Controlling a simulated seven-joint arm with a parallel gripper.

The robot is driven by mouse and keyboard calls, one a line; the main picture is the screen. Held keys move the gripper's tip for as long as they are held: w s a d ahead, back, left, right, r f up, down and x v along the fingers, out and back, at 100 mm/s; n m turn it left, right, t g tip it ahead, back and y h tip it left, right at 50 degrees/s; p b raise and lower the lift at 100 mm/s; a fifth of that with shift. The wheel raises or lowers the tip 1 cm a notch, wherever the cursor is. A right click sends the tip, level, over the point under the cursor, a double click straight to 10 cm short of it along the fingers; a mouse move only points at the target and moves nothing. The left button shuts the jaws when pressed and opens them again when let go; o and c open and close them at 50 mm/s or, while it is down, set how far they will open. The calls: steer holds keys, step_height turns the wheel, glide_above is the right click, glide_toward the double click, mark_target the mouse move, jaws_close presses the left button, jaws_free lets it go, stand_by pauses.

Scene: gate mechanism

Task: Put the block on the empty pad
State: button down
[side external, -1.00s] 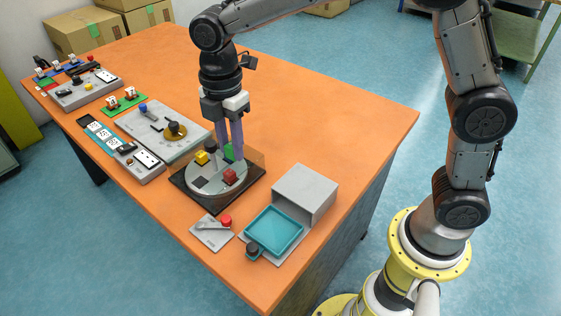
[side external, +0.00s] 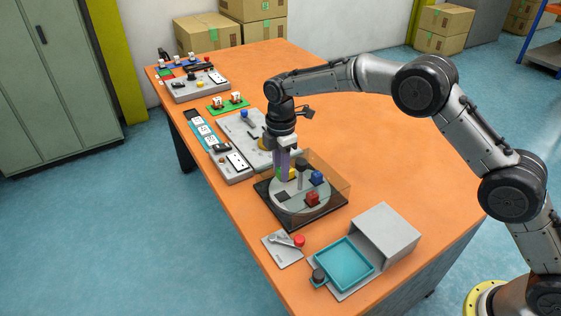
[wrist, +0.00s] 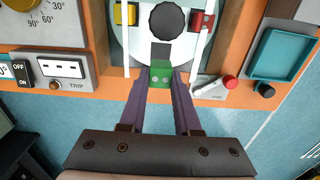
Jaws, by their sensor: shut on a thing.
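My gripper (wrist: 160,88) is shut on a green block (wrist: 160,74) between its purple fingers. In the side view my gripper (side external: 284,176) is over the left part of a round pale disc (side external: 300,209); the block is mostly hidden there. The empty dark pad (wrist: 161,51) lies just beyond the held block in the wrist view, and also shows on the disc in the side view (side external: 283,197). The block appears to be above the disc; its exact height is hard to tell. A yellow block (wrist: 125,14), a red block (wrist: 203,20) and a blue block (side external: 317,178) sit on the disc.
A dark post (wrist: 166,21) stands at the disc's centre. Clear brownish panels (side external: 336,184) stand around part of the disc. A lever plate with a red knob (side external: 299,240), a teal tray (side external: 345,263) and a grey box (side external: 386,236) are in front. Control panels line the left edge.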

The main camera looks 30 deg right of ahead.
mark_target(281, 197)
steer(key=shift+f, duration=3.3)
steer(key=shift+f, duration=0.15)
steer(key=c, duration=0.5)
jaws_free()
steer(key=shift+c, duration=0.2)
